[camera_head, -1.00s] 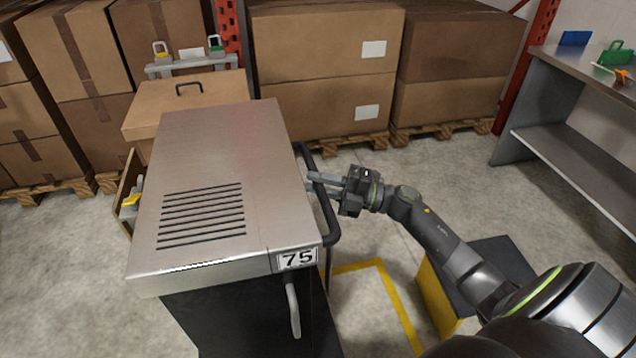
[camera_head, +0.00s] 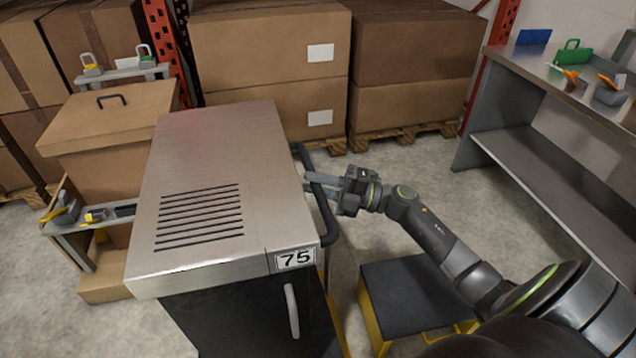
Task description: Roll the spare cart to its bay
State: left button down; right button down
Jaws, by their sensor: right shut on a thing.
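The cart (camera_head: 263,160) is a tall unit with a brushed metal top, a slotted vent, a dark front with a pale handle, and a plate reading 75. A dark push bar (camera_head: 326,200) runs along its right side. My right gripper (camera_head: 318,184) is shut on this push bar, reaching in from the right. My left gripper is not in view. A yellow floor line (camera_head: 338,318) shows in part beside the cart's lower right; the cart hides whatever floor marking lies under it.
A dark-topped step stool (camera_head: 415,297) with yellow legs stands right of the cart, under my right arm. A grey bench (camera_head: 470,110) with tools is at the right. A brown lidded box (camera_head: 110,125) stands close at left. Boxes on pallets (camera_head: 270,50) line the back; bare floor lies between.

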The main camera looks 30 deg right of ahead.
jog(key=shift+d, duration=0.25)
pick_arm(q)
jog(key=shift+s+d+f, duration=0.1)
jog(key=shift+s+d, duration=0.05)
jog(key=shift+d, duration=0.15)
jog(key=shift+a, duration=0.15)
pick_arm(e)
jog(key=c, duration=1.6)
grip_release()
jog(key=shift+s+d, duration=0.1)
jog(key=o, duration=0.3)
jog(key=shift+d, duration=0.15)
jog(key=shift+s, duration=0.1)
